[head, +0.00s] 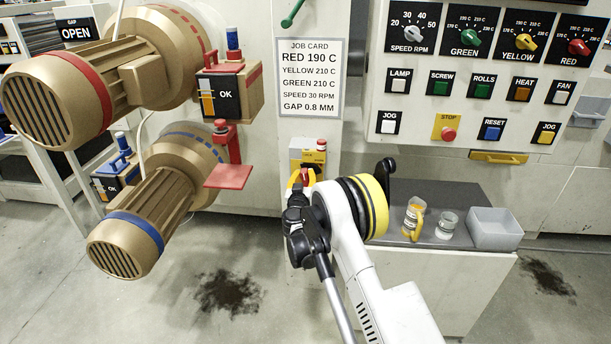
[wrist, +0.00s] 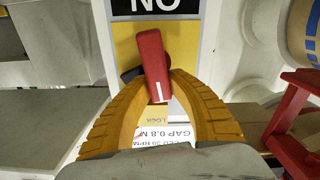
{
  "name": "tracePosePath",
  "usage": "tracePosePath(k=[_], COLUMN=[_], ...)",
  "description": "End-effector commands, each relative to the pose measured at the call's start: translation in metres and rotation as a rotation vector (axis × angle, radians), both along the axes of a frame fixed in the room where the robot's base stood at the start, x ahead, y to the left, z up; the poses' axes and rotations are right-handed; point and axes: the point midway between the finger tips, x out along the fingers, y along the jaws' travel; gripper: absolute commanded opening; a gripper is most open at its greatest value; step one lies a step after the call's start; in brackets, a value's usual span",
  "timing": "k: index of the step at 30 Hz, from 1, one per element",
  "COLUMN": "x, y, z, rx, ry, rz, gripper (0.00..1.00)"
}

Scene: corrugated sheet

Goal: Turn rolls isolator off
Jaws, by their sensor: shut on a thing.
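The rolls isolator is a grey and yellow box (head: 308,152) below the job card on the white machine column. Its red handle (wrist: 152,55) shows in the wrist view over a yellow plate (wrist: 187,40), slightly tilted, with a white mark near one end. A black part shows behind the handle. A label reading ON, upside down in that view, is at the top edge. My gripper (head: 302,178) is at the isolator's front. In the wrist view its yellow fingers (wrist: 158,78) are shut on the red handle, one on each side.
The job card (head: 310,78) is above the isolator. A red bracket (head: 228,175) and gold motors (head: 150,215) stand to the left. At right are a control panel (head: 480,75) and a grey bench (head: 455,203) with small jars and a tray (head: 494,229).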

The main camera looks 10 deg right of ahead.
Motion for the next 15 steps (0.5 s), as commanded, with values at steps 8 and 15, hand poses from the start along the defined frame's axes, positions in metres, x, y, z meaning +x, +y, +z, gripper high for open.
tracePosePath(k=[8, 15], x=[0.0024, 0.0038], y=[0.0063, 0.0108], z=[-0.0018, -0.0046], rx=[-0.236, -0.454], ry=[0.077, 0.147], rz=[0.000, 0.001], gripper=[0.00, 0.00])
